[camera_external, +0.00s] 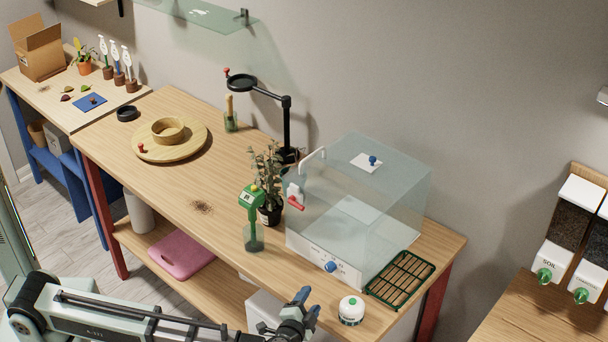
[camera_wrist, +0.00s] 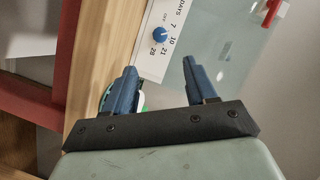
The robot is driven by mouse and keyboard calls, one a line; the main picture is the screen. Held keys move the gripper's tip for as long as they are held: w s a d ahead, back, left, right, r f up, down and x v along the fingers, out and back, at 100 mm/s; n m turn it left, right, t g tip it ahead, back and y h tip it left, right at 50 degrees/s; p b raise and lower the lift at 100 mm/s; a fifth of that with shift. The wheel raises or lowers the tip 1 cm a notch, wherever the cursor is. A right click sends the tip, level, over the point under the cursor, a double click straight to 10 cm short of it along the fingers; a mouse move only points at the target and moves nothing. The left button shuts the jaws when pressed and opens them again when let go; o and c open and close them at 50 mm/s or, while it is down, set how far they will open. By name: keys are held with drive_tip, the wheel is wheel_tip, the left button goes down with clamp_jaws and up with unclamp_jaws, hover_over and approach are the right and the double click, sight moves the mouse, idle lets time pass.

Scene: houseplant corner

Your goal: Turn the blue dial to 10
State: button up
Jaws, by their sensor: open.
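The blue dial (camera_external: 331,266) is on the white front panel of a clear box (camera_external: 350,215) on the wooden bench. In the wrist view the dial (camera_wrist: 160,36) sits beside printed marks 7, 10, 21, 28 and OFF under the word DAYS. I cannot tell which mark it points at. My gripper (camera_external: 308,302) is in front of the panel, apart from the dial. In the wrist view its two blue fingers (camera_wrist: 160,68) are spread and empty, with the dial beyond the gap between them.
A white round timer-like item with a green top (camera_external: 351,312) stands close to my gripper, by a green-framed slatted tray (camera_external: 400,280). A green-headed device (camera_external: 252,220) and a potted plant (camera_external: 268,190) stand left of the box. A red lever (camera_external: 296,203) sits on its left side.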

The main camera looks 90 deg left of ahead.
drive_tip(key=n+h, duration=0.2)
approach(328, 269)
drive_tip(key=shift+t, duration=0.4)
drive_tip(key=x, duration=0.8)
drive_tip(key=shift+s+a+f, duration=0.1)
drive_tip(key=shift+a+f, duration=0.2)
drive_tip(key=c, duration=1)
